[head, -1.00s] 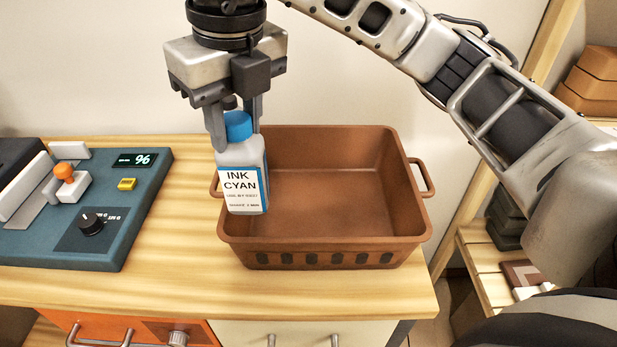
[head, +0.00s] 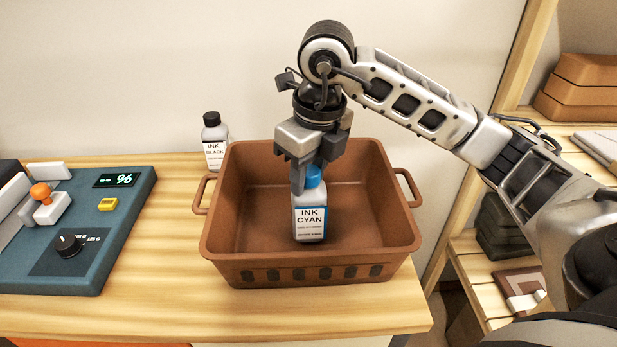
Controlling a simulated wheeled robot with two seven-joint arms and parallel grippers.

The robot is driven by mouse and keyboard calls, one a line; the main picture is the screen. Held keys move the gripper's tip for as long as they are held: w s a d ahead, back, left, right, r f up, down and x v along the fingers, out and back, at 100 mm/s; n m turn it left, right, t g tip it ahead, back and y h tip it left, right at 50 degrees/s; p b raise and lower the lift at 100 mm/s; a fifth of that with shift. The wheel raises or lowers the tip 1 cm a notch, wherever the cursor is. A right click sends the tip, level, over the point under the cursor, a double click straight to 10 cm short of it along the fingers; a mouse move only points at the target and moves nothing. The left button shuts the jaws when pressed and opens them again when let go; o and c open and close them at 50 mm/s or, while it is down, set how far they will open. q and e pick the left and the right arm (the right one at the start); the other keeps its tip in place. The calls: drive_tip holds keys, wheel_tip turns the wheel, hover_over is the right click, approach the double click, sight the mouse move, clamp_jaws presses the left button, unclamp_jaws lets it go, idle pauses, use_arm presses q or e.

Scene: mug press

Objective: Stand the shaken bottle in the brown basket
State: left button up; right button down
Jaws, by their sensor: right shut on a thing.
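The brown basket (head: 232,225) stands on the wooden table, open at the top, with a handle on each side. The ink cyan bottle (head: 310,222), white with a blue cap, is upright inside the basket, near its middle. Its base looks at or close to the basket floor; I cannot tell if it touches. My right gripper (head: 307,183) points down into the basket and is shut on the bottle near its blue cap. My left gripper is not in view.
An ink black bottle (head: 214,142) stands behind the basket's left back corner. A blue-green press panel (head: 110,228) with an orange-knobbed lever and a dial is at the left. Bare table (head: 210,318) lies in front. A wooden shelf with brown boxes (head: 575,90) is at the right.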

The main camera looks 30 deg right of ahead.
drive_tip(key=shift+f, duration=0.45)
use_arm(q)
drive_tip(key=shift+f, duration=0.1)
use_arm(e)
drive_tip(key=shift+f, duration=0.1)
drive_tip(key=c, duration=1.3)
unclamp_jaws()
drive_tip(key=shift+f, duration=0.1)
drive_tip(key=shift+c, duration=0.2)
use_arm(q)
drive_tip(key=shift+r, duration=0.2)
use_arm(e)
drive_tip(key=o, duration=0.3)
drive_tip(key=shift+o, duration=0.2)
drive_tip(key=shift+r, duration=0.3)
drive_tip(key=r, duration=0.3)
drive_tip(key=s+r+p, duration=0.1)
drive_tip(key=r, duration=0.3)
drive_tip(key=r+p, duration=0.1)
drive_tip(key=r, duration=0.2)
drive_tip(key=shift+s+d+r, duration=0.15)
drive_tip(key=shift+s+r, duration=0.1)
drive_tip(key=shift+r, duration=0.05)
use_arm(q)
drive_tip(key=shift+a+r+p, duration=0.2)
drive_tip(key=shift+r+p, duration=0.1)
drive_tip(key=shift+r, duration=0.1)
use_arm(e)
drive_tip(key=shift+s+r, duration=0.1)
drive_tip(key=shift+r, duration=0.45)
